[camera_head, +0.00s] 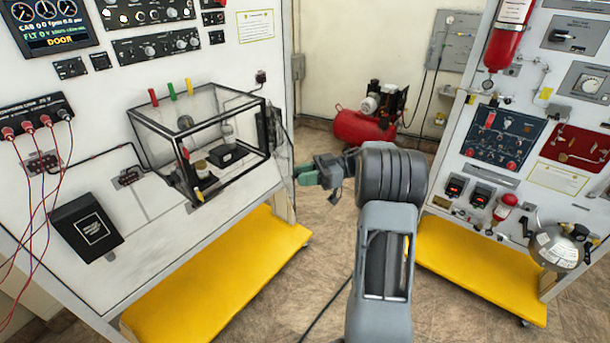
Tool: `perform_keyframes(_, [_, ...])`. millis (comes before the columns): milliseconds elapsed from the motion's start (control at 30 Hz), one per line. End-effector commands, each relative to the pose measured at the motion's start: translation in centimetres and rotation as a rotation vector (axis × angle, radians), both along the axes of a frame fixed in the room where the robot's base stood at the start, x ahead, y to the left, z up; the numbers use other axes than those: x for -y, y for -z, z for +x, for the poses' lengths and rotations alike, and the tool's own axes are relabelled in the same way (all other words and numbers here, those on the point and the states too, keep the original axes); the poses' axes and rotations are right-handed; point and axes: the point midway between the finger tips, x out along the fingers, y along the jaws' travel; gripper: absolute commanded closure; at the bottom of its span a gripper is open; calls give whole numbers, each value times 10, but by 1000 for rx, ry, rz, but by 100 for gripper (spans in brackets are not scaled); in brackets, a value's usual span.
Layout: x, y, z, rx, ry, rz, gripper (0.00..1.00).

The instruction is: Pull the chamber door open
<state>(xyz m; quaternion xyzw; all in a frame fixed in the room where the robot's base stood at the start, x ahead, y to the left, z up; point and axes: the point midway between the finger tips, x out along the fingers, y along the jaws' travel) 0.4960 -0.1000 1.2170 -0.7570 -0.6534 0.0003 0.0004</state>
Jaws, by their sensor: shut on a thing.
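The chamber (205,135) is a clear box with a black frame, mounted on the white panel at left. The chamber door (278,138) shows as a dark, narrow shape at the box's right end, seen nearly edge-on. My gripper (299,172) is just right of it, its fingers pointing left, and is shut at the door's outer side. The held part is small and mostly hidden by the fingers, so I cannot make out its shape. How far the door stands from the frame is not clear.
A yellow base ledge (225,275) runs below the left panel, and another (475,270) below the right panel. A red compressor (362,125) stands on the floor behind my arm.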

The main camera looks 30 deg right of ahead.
Motion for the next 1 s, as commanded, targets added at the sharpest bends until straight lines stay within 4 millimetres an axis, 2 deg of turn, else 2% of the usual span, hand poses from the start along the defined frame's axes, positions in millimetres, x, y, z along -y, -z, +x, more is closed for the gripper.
perform_keyframes(300, [0,0,0,-1,-1,0,100])
perform_keyframes(333, [0,0,0,-1,0,0,73])
perform_keyframes(600, [1,0,0,0,2,0,49])
perform_keyframes(867, [3,0,0,1,2,0,49])
perform_keyframes(1000, [12,-1,1,0,-3,0,49])
